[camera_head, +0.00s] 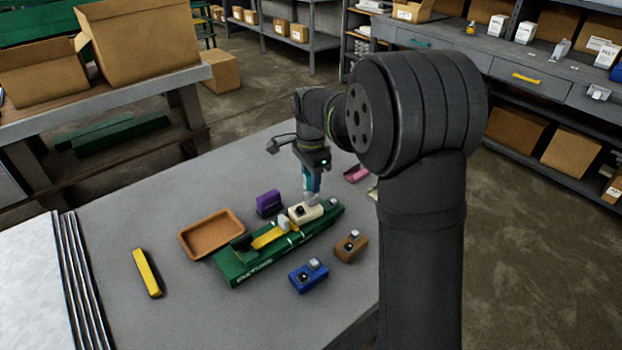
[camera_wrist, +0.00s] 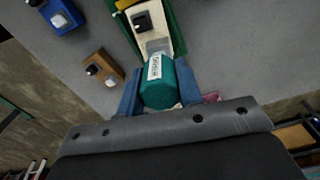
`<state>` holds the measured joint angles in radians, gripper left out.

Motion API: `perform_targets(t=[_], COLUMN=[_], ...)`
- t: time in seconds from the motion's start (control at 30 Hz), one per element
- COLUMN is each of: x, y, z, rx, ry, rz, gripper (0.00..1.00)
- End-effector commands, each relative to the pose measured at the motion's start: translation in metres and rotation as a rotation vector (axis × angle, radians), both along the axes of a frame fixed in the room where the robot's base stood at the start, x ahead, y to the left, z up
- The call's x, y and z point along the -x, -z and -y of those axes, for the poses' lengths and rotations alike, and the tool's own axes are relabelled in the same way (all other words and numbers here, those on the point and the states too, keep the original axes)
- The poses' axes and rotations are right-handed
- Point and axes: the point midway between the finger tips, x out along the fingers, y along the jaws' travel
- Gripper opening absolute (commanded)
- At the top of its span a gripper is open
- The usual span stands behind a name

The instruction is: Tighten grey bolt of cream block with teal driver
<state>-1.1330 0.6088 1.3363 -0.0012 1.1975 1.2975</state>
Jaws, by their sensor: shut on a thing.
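My gripper (camera_head: 311,180) is shut on the teal driver (camera_wrist: 158,90), whose body with a white label shows between the blue fingers in the wrist view. The driver points down over the cream block (camera_head: 300,215), which sits in the green fixture (camera_head: 256,263). The cream block also shows in the wrist view (camera_wrist: 136,14), with a dark square part on its top. The grey bolt (camera_wrist: 158,46) shows at the block's near end, right by the driver's tip. The driver partly covers it, so I cannot tell whether they touch.
A brown tray (camera_head: 187,246) and a purple block (camera_head: 267,205) stand beside the fixture. A blue block (camera_head: 308,279) and a brown block (camera_head: 347,251) lie in front. A pink item (camera_head: 357,173) lies behind. A yellow bar (camera_head: 147,272) lies left. The table's front left is mostly clear.

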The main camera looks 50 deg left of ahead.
Motion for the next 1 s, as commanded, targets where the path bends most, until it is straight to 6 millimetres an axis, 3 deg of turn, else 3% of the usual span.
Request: perform_targets(t=[1.0], x=[0.000], y=[-0.047], z=[0.000], rx=[0.000], ry=[0.001], rz=[0.000], gripper=[0.10])
